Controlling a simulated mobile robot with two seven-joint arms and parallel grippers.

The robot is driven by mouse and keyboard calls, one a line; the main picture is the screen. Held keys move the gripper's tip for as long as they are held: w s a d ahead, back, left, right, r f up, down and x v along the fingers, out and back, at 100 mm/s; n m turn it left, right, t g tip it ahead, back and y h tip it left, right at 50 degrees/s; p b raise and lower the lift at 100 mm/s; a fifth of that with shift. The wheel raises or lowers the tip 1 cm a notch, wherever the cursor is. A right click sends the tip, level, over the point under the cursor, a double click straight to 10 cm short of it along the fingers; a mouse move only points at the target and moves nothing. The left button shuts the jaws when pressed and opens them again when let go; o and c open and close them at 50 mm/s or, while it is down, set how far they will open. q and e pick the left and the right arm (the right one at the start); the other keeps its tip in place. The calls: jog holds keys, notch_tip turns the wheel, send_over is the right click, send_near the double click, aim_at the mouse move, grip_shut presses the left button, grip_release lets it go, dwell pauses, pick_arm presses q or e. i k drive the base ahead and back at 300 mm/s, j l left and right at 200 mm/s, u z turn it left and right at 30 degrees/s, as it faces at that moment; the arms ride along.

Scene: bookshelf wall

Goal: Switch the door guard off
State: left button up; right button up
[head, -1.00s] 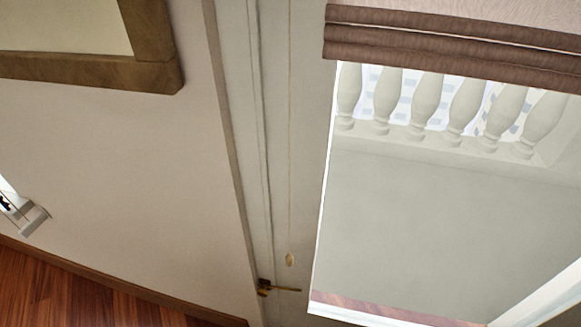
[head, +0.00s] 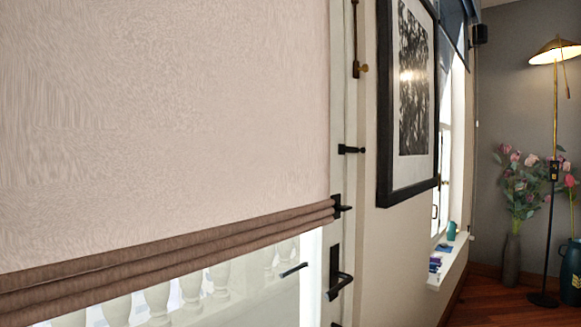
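The door fills the left, with a lowered pinkish blind (head: 170,120) over its glass. Along its right edge sit several dark fittings: a vertical bolt with a brass-coloured knob (head: 357,68) at the top, a small black latch (head: 350,149) below it, another black fitting (head: 341,207) beside the blind's hem, and a black lever handle (head: 341,284) on a plate near the bottom. I cannot tell which fitting is the door guard, nor its on or off state. Neither gripper shows.
A black-framed picture (head: 384,100) hangs right of the door. Beyond it are a window with a white sill (head: 449,262), a vase of flowers (head: 512,258), a lit floor lamp (head: 555,50) and a teal vase (head: 571,270). Some wooden floor (head: 490,300) shows bare at lower right.

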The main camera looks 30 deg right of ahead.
aim_at(346, 149)
jog(key=z, duration=1.25)
